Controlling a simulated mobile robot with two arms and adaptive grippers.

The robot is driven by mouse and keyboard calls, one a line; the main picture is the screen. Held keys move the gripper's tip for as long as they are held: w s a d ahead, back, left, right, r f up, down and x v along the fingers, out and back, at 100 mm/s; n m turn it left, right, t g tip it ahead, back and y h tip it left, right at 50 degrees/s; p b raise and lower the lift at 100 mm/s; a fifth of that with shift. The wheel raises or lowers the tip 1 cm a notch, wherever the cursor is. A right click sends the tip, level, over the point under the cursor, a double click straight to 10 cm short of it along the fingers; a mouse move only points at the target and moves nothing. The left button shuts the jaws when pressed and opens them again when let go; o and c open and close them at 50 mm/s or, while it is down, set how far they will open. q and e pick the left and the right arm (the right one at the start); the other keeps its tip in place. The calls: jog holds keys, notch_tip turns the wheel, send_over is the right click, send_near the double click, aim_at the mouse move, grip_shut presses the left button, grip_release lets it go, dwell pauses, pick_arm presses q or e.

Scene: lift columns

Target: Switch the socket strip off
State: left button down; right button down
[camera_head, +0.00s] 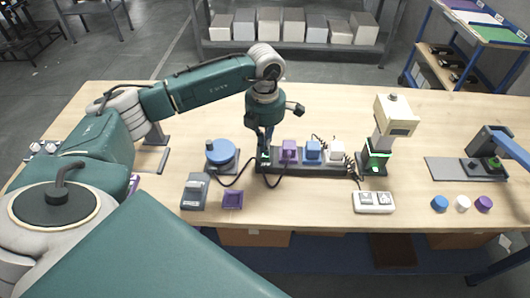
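The dark socket strip (325,170) lies on the wooden table, with a purple plug (289,151), a blue plug (313,151) and a white plug (336,151) standing in it. A green glow shows at the strip's left end (265,158), which looks like its switch. My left gripper (266,147) points down right over that end, and its fingers partly hide it. I cannot tell whether the fingertips touch it, or whether they are open or shut. My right gripper is not in view.
A blue round device (220,153), a grey box (195,191) and a purple tray (232,200) lie left of the strip. A cream device with a green light (395,115) and a white switch box (373,202) stand right. Black cables run beside the strip.

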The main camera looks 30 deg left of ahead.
pick_arm(q)
jog(key=shift+s+f+b, duration=0.1)
jog(key=shift+f+b, duration=0.75)
jog(key=shift+f, duration=0.25)
dwell(0.3)
jog(key=shift+r, duration=0.1)
jog(key=shift+r+p, duration=0.65)
jog(key=shift+r, duration=0.1)
jog(key=shift+r+p, duration=1.5)
jog(key=shift+r, duration=1.2)
